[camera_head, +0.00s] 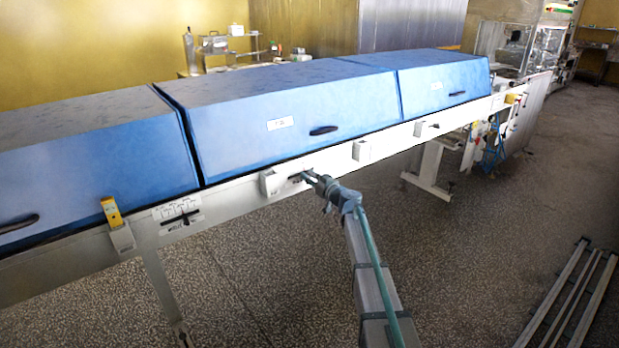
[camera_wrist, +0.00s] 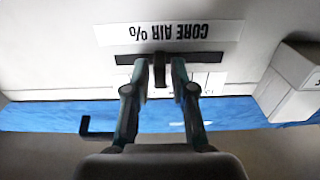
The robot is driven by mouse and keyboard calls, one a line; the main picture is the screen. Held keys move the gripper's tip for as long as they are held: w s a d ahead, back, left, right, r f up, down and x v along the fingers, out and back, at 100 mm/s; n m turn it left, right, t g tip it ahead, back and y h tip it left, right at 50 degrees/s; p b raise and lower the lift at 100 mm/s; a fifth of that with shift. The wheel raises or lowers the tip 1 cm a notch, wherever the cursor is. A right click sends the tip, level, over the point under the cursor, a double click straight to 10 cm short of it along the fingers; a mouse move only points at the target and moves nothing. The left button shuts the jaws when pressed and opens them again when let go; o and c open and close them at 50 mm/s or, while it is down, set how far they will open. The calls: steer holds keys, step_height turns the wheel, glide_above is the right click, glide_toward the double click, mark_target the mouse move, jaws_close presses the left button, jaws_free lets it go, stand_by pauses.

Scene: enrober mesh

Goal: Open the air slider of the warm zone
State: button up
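My gripper (camera_head: 303,178) is at the front rail of the long blue-covered machine, below the middle blue hood. In the wrist view my gripper (camera_wrist: 159,66) has its two fingers on either side of a dark slider knob (camera_wrist: 159,72), with narrow gaps showing, so it is open around it. The knob stands in a dark slot (camera_wrist: 208,58), near the slot's middle. The label (camera_wrist: 168,33) beside it is upside down and reads "CORE AIR %". Another slider (camera_head: 180,219) with a label is on the rail at left. No warm zone label is legible.
White boxes (camera_head: 270,183) (camera_wrist: 292,85) project from the rail close to my gripper. A yellow-topped box (camera_head: 112,213) is further left. The hoods carry dark handles (camera_head: 323,130). Metal bars (camera_head: 568,300) lie on the floor at right; the floor before the machine is otherwise mostly clear.

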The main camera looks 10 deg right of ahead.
mark_target(295, 176)
jaws_close()
steer(key=a+b, duration=0.1)
steer(key=s+b, duration=0.1)
steer(key=a+b, duration=0.1)
steer(key=shift+s+a+f+b, duration=0.2)
steer(key=shift+a+f+b, duration=0.1)
steer(key=shift+s+a+b, duration=0.2)
steer(key=shift+a+b, duration=0.1)
steer(key=shift+b, duration=0.05)
steer(key=shift+a+r, duration=0.25)
